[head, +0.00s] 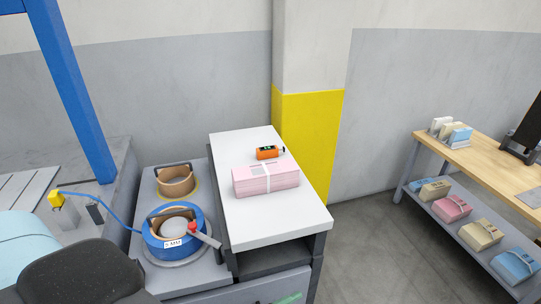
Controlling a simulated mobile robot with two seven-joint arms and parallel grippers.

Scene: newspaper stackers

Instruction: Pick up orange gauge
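The orange gauge (267,153) is a small orange block with a dark display on top and a dark knob at its right end. It lies on the white tabletop (290,225) of a cabinet, behind a pink bundle of papers (265,179). The bundle partly stands in front of it or very close to it; I cannot tell if they touch. Neither of my grippers shows in the head view.
Left of the white top, a grey stand holds a blue ring-shaped device (154,244) and a brown round holder (177,180). A blue post (75,90) rises at left. A wooden table (485,160) with several paper bundles stands right. Floor between is clear.

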